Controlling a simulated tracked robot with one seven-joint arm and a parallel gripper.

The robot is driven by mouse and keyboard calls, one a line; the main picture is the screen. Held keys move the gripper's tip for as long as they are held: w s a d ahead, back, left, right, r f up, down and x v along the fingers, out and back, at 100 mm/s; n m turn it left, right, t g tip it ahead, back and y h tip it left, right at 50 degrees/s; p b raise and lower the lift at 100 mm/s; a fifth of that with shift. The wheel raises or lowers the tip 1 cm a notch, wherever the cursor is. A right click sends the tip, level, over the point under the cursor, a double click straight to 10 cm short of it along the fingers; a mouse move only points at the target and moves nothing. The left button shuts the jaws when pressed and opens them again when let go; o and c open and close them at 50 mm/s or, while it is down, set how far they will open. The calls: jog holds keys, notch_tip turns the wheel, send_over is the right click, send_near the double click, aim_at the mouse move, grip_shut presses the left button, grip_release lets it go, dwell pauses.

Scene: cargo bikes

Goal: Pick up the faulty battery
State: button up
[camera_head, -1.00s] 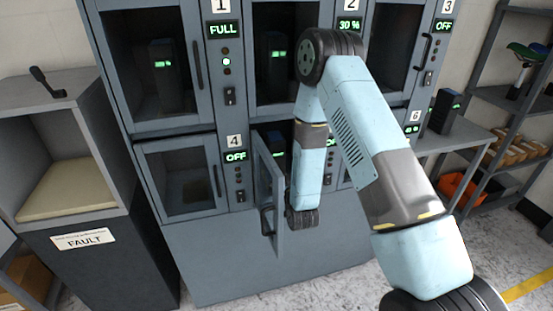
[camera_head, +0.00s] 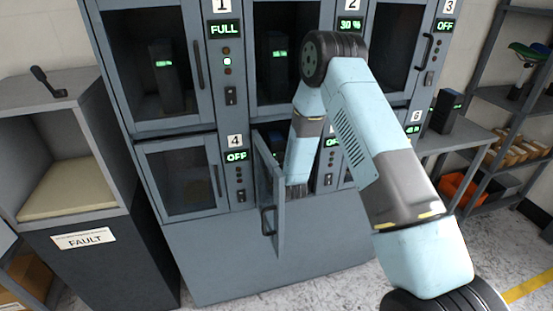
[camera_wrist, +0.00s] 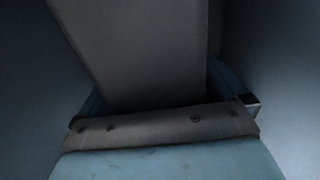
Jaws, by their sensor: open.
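The middle lower compartment stands with its door (camera_head: 270,195) swung open. A dark battery (camera_head: 274,138) is partly visible inside, mostly hidden by my arm. No frame shows a clear fault mark on it. In the wrist view a large grey block, likely this battery (camera_wrist: 145,55), fills the middle directly in front of my gripper (camera_wrist: 165,108). The gripper is open, its finger ends showing at either side of the block; I cannot tell whether they touch it. In the head view the hand is hidden inside the compartment.
The cabinet's compartments 1 (camera_head: 165,75) and 2 (camera_head: 278,60) hold batteries behind closed doors. A stand labelled FAULT (camera_head: 85,240) with an open padded shelf (camera_head: 65,190) is at left. Another battery (camera_head: 446,110) stands on the right table. The open door is close to my arm's left.

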jog(key=shift+w, duration=0.2)
jog(key=shift+c, duration=0.4)
grip_shut()
jog(key=shift+r, duration=0.1)
dwell(0.4)
